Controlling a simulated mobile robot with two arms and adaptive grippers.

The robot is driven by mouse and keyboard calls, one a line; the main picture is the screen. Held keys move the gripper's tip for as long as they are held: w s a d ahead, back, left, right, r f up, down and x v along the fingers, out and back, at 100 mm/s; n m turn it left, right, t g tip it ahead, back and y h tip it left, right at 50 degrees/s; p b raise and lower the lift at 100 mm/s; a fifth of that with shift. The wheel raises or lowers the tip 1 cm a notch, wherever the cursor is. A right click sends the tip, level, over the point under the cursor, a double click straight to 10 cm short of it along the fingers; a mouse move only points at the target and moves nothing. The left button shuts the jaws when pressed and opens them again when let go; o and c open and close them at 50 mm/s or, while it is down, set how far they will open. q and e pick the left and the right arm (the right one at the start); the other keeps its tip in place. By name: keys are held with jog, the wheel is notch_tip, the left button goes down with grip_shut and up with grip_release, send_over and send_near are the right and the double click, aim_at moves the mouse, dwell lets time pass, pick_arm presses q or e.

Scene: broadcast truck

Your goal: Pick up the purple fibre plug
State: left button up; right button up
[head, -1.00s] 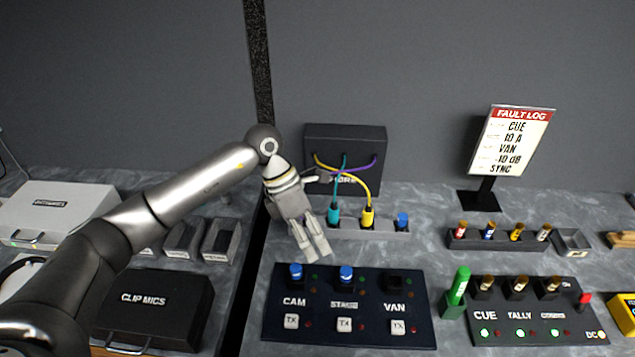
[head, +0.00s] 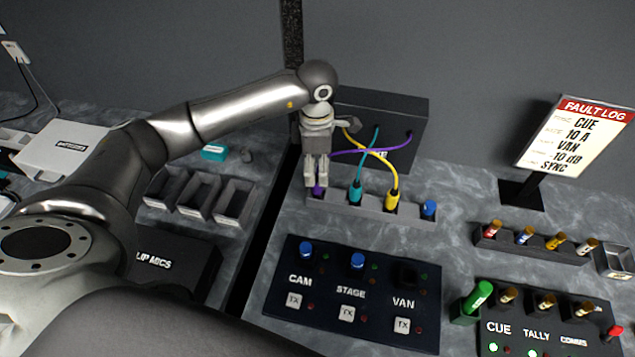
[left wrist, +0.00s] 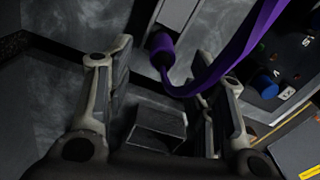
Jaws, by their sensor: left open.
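The purple fibre plug (head: 318,190) stands at the left end of the grey plug holder (head: 372,211), partly hidden by my gripper in the head view. Its purple cable (head: 368,150) runs to the dark box behind. In the left wrist view the purple plug (left wrist: 162,46) shows ahead of the gap between the fingers, with its cable (left wrist: 225,68) looping past the right finger. My left gripper (head: 317,182) is open and points down just above the purple plug. Whether a finger touches it I cannot tell. My right gripper is not in view.
A teal plug (head: 356,190), a yellow plug (head: 392,200) and a blue cap (head: 429,208) share the holder. The dark box (head: 405,108) stands close behind. A CAM/STAGE/VAN panel (head: 325,328) lies in front. Open trays (head: 233,203) are to the left.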

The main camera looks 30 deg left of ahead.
aim_at(316, 174)
pick_arm(q)
jog(key=f+p, duration=0.2)
jog(key=f, duration=0.1)
jog(key=shift+s+f, duration=0.15)
jog(key=shift+s, duration=0.05)
jog(key=shift+f, duration=0.6)
jog(key=shift+w+f, duration=0.1)
jog(key=shift+c, duration=0.7)
grip_shut()
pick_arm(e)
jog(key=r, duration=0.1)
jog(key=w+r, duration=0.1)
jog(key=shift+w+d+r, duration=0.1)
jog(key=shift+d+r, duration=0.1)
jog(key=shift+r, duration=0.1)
